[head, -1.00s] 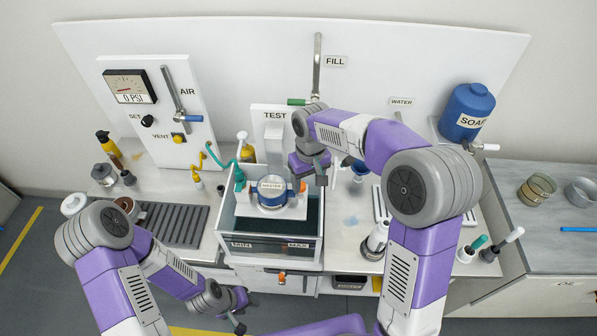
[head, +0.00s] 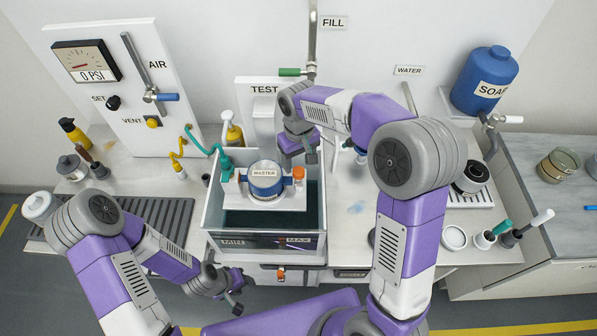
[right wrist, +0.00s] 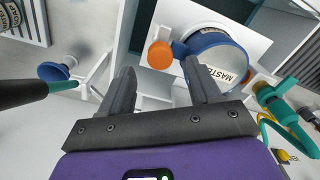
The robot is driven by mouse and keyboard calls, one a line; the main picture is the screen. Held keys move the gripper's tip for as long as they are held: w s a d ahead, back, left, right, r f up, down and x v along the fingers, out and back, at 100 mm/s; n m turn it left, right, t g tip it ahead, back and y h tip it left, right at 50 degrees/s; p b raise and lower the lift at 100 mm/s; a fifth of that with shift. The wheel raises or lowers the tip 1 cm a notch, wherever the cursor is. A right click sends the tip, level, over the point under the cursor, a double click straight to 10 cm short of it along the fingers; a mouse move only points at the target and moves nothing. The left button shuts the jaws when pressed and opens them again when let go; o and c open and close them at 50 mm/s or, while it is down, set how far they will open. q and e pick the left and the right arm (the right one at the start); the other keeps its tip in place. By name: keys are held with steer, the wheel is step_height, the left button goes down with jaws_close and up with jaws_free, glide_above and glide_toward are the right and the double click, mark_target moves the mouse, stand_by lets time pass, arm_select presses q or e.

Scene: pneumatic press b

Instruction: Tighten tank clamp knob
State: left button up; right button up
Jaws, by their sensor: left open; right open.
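An orange knob (head: 299,173) is at the right end of the blue-banded MASTER unit (head: 265,181), which sits on a white plate over the open clear-walled tank (head: 214,199). In the right wrist view the orange knob (right wrist: 160,54) appears between my open fingers, just beyond their tips. My right gripper (head: 300,157) is open and empty, pointing down just above and behind the knob in the head view. I cannot tell if it touches. My left gripper (head: 236,298) is open and empty, low in front of the bench, left of the tank's front.
A teal hose fitting (head: 226,170) is at the tank's left. The green-handled fill pipe (head: 312,45) and TEST panel (head: 262,88) stand behind. A second orange knob (head: 281,273) is below the tank. The AIR panel gauge (head: 86,61) reads 0 PSI. Brushes (head: 497,230) stand right.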

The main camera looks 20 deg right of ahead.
mark_target(299, 170)
step_height(299, 170, down, 6)
steer(key=shift+r+b, duration=0.25)
steer(key=shift+b, duration=0.15)
steer(key=c, duration=1)
steer(key=shift+c, duration=0.2)
steer(key=shift+m, duration=0.4)
